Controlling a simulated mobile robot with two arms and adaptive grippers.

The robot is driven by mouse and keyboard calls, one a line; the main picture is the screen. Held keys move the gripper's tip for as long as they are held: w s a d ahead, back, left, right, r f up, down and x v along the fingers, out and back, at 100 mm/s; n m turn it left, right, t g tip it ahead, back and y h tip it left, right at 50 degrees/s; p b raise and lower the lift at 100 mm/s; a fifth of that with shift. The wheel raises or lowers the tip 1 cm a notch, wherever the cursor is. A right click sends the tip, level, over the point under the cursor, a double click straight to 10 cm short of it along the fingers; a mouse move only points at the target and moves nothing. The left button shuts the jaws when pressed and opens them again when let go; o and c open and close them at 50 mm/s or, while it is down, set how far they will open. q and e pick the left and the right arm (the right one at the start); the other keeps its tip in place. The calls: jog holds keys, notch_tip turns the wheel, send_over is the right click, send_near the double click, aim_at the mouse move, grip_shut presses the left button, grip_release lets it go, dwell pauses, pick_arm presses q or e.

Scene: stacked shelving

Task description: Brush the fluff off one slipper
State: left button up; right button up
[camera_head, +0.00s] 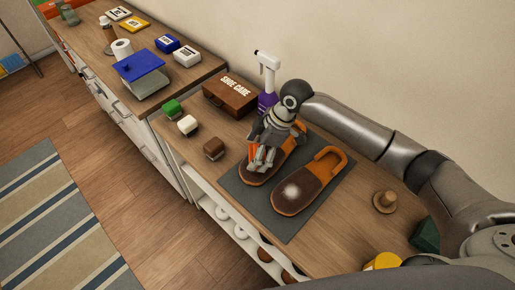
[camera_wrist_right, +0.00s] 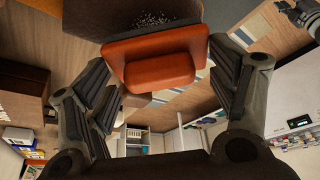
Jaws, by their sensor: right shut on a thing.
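My right gripper (camera_head: 262,160) is low over the left slipper (camera_head: 285,152) in the head view and covers much of it. It is shut on an orange brush (camera_wrist_right: 160,68), which the right wrist view shows between the fingers (camera_wrist_right: 163,85). I cannot tell whether the brush touches the slipper. The right slipper (camera_head: 310,188), brown with an orange strap, lies beside it on a dark grey mat (camera_head: 287,226). Any fluff on the left slipper is hidden. My left gripper is not in view.
Green (camera_head: 171,107), white (camera_head: 188,125) and brown (camera_head: 213,149) brushes stand left of the mat. A shoe care box (camera_head: 230,94) and a purple spray bottle (camera_head: 267,78) stand behind. A wooden knob-like piece (camera_head: 384,201) is at right. Some wood right of the mat is bare.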

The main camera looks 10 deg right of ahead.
jog(key=shift+f, duration=0.25)
jog(key=shift+f+p, duration=0.3)
jog(key=shift+p, duration=0.2)
dwell(1.0)
